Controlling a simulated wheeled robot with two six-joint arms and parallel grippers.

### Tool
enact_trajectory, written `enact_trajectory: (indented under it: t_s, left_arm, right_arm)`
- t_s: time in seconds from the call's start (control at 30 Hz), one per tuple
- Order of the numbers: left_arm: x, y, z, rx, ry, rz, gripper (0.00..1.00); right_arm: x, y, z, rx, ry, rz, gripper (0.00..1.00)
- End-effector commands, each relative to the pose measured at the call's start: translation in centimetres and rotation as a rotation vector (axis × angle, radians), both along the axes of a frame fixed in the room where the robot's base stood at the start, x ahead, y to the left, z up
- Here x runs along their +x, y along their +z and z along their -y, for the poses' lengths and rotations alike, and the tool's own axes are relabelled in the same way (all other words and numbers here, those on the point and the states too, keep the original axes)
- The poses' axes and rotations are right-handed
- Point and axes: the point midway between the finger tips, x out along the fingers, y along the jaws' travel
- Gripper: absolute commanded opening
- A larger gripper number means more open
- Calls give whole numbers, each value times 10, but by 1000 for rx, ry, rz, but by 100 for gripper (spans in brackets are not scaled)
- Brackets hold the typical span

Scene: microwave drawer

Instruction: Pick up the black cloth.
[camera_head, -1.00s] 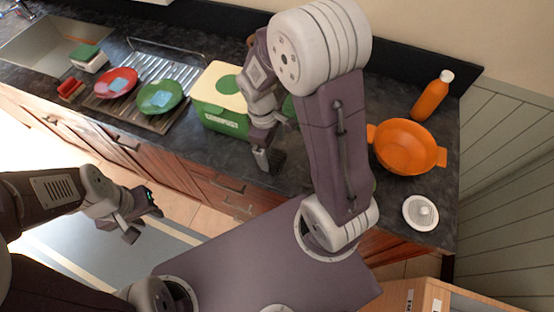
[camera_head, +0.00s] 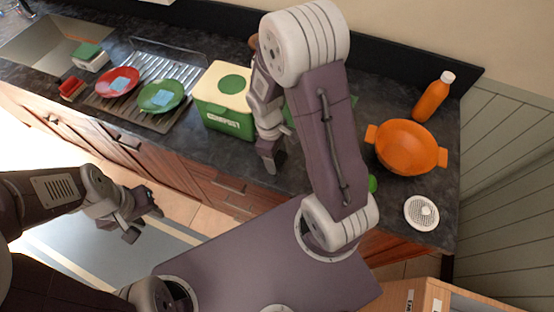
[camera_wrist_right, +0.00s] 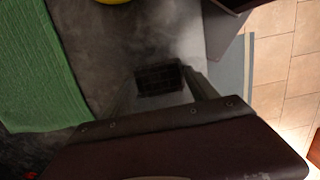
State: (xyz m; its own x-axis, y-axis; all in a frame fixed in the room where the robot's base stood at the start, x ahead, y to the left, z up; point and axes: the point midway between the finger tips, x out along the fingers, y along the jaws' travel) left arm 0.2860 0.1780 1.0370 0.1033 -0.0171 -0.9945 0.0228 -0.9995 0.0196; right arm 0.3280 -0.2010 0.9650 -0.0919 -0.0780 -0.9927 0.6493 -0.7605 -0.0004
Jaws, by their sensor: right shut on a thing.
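My right gripper (camera_head: 271,163) is low over the front part of the dark counter, just right of the green and cream box. In the right wrist view its two fingers (camera_wrist_right: 162,88) reach up from the bottom. A small dark, grid-textured patch, which I take to be the black cloth (camera_wrist_right: 160,78), lies between the fingertips. The jaws are shut on it. The cloth cannot be made out in the head view. My left gripper (camera_head: 146,222) is open and empty over the floor, away from the counter.
The green and cream box (camera_head: 226,98) stands close left of the right gripper. A green cloth (camera_wrist_right: 42,75) lies nearby, partly behind my arm in the head view. An orange pot (camera_head: 407,148), orange bottle (camera_head: 432,97) and white round lid (camera_head: 421,213) stand right. Plates (camera_head: 160,97) sit left.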

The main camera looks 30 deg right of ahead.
Motion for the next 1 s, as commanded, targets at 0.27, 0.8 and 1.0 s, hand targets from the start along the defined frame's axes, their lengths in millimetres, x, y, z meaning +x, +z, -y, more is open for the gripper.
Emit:
enact_trajectory:
  t_s: [0.27,0.8,1.0]
  left_arm:
    - [0,1,0,0,0,0,36]
    - [0,0,0,0,0,0,36]
    - [0,2,0,0,0,0,36]
  right_arm:
    - [1,11,0,0,0,3,28]
    - [-77,91,-27,1,4,6,28]
    - [-104,107,-35,1,2,2,28]
